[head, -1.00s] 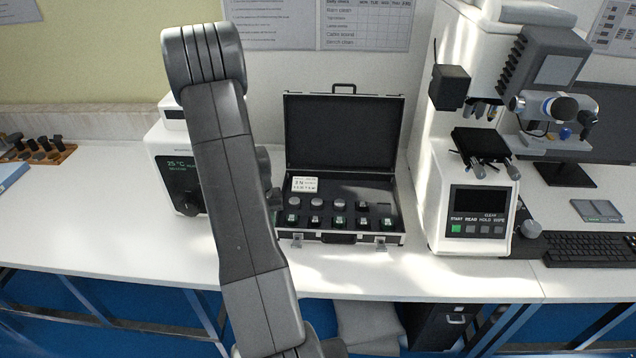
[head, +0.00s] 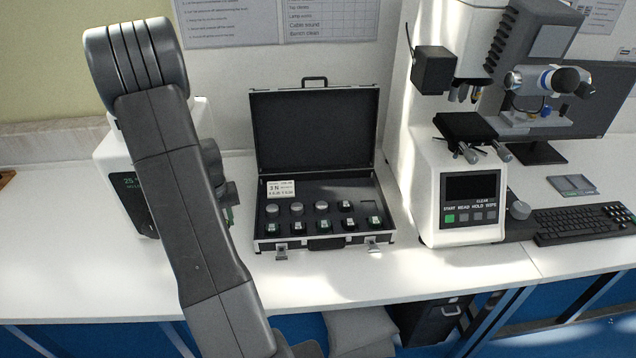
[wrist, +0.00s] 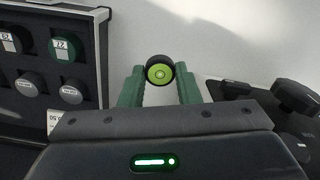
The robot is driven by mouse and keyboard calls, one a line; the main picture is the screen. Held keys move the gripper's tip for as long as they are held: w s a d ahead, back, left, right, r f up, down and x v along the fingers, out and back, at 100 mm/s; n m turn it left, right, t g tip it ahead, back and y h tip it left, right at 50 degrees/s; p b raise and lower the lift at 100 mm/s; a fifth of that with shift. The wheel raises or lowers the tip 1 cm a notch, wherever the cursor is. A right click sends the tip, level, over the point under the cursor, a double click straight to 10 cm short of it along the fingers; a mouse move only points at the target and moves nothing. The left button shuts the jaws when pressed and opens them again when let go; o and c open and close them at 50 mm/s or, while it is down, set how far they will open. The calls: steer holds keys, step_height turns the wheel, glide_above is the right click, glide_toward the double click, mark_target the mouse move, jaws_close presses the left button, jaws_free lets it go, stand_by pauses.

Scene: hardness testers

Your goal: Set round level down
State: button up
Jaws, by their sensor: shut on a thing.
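The round level (wrist: 160,70) is a small black-rimmed disc with a bright green face and a ringed centre. In the wrist view it sits between the tips of the two green fingers of my gripper (wrist: 160,82), which is shut on it. White surface shows behind and around it; I cannot tell its height above the bench. In the head view my arm hides most of my gripper and the level cannot be made out.
An open black case (head: 318,215) with several round blocks stands on the white bench (head: 350,283); it also fills the left of the wrist view (wrist: 103,60). A white tester (head: 437,205) stands right of it, beside a keyboard (head: 585,222). Bench in front is clear.

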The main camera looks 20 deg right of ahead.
step_height(320, 180, up, 3)
steer(key=shift+f+p, duration=0.2)
steer(key=shift+p, duration=0.65)
steer(key=w+d+r+m, duration=0.1)
steer(key=w+d+m, duration=0.1)
steer(key=d, duration=0.6)
steer(key=w+d+r+m, duration=0.1)
steer(key=d+m, duration=0.2)
steer(key=d, duration=0.5)
steer(key=shift+w+r, duration=0.3)
steer(key=shift+w, duration=0.05)
